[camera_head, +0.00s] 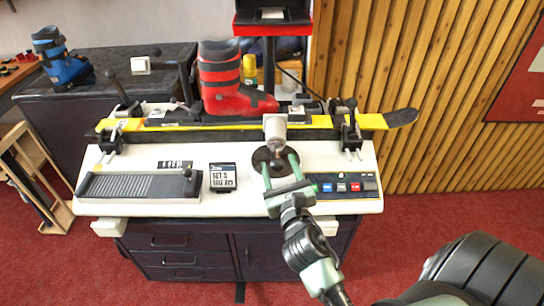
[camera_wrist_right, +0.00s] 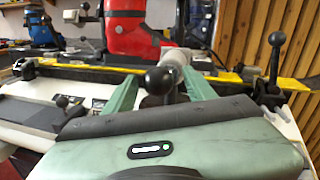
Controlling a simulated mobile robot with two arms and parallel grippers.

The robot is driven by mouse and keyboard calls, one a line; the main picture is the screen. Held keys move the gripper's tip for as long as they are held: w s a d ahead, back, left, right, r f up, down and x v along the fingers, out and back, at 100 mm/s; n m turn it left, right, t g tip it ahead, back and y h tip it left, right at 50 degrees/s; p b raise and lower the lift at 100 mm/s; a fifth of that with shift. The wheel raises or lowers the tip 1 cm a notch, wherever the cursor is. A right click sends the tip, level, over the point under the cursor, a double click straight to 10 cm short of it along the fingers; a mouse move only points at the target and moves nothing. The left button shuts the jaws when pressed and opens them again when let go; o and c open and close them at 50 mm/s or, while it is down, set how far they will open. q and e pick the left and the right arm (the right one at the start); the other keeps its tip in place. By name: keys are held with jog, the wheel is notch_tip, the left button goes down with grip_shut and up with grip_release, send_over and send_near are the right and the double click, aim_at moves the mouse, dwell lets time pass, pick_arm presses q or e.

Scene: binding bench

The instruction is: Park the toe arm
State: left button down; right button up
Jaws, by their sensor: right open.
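The toe arm is most likely the pale grey cylinder (camera_head: 274,128) at the bench's middle right, by the yellow ski (camera_head: 220,123); it also shows in the right wrist view (camera_wrist_right: 173,57). A black ball knob (camera_wrist_right: 160,80) stands in front of it. My right gripper (camera_head: 279,166) is open, with its green fingers on either side of the knob. I cannot tell whether either finger touches it. A red boot (camera_head: 222,80) stands upright on the ski, left of the cylinder. How the cylinder joins the bench is partly hidden. My left gripper is not in view.
Black clamps with knobs (camera_head: 350,125) stand at both ends of the ski. A ribbed slide plate (camera_head: 140,186), a small sign (camera_head: 222,177) and a button panel (camera_head: 345,187) lie on the white bench top (camera_head: 225,207). A blue boot (camera_head: 62,60) stands behind left.

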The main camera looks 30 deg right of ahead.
aim_at(276, 153)
jog(key=shift+x, duration=2)
jog(key=shift+a, duration=0.1)
grip_shut()
